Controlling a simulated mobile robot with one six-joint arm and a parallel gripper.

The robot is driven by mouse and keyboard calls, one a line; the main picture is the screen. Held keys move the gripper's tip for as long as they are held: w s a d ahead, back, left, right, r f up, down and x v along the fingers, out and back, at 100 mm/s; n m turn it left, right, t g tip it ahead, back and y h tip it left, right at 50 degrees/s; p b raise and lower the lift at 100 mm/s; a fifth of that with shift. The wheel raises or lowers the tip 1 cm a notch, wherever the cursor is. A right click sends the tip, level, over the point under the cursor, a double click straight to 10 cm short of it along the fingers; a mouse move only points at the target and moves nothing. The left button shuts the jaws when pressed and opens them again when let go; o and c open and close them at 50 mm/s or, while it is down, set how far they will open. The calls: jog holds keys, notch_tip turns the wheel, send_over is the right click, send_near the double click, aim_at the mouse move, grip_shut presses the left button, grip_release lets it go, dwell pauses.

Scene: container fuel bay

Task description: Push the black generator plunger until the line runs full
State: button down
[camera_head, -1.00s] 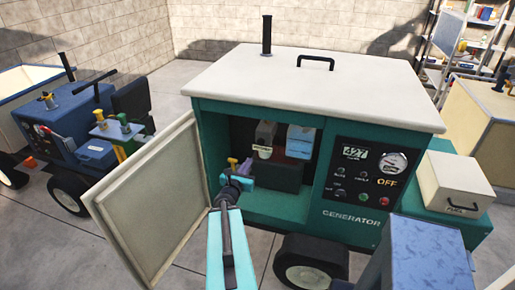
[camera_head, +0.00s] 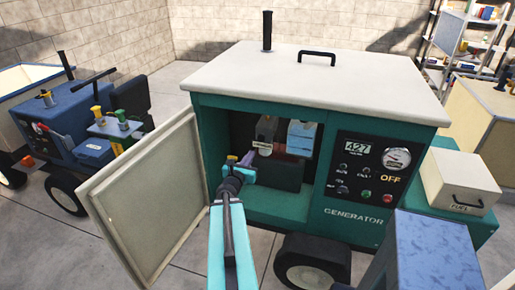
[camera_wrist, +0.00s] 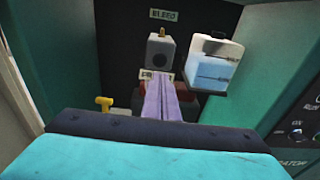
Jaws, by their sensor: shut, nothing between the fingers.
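The teal generator (camera_head: 350,215) stands with its side door (camera_head: 140,205) open. My gripper (camera_head: 248,158) reaches into the bay; its purple fingers are shut and empty. In the wrist view the fingers (camera_wrist: 168,98) point at a dark red block (camera_wrist: 195,104) below a white label (camera_wrist: 146,75) starting "PR". The black plunger cannot be made out; the fingers cover the middle of that block. I cannot tell whether they touch anything. Above is a grey block (camera_wrist: 163,52) with a small knob under a "BLEED" label (camera_wrist: 164,14). A clear container (camera_wrist: 215,68) holds blue liquid.
A yellow tap (camera_wrist: 104,103) sits left of the fingers. The panel (camera_head: 370,172) reads 427 and OFF. The bay's walls are close on both sides. A blue machine (camera_head: 75,120) stands left, a white fuel box (camera_head: 458,180) right.

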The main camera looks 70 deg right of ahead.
aim_at(260, 139)
jog(key=shift+d+f+b, duration=0.25)
jog(key=shift+d+b, duration=0.45)
jog(key=shift+b, duration=2)
jog(key=b, duration=0.5)
jog(key=shift+d, duration=0.4)
jog(key=shift+w+d+f+p, duration=0.15)
jog(key=shift+d+p, duration=0.45)
jog(key=shift+d, duration=1.65)
jog(key=shift+w+d+f+p, duration=0.1)
jog(key=shift+d+p, duration=0.5)
jog(key=shift+d, duration=1.65)
jog(key=shift+d, duration=0.1)
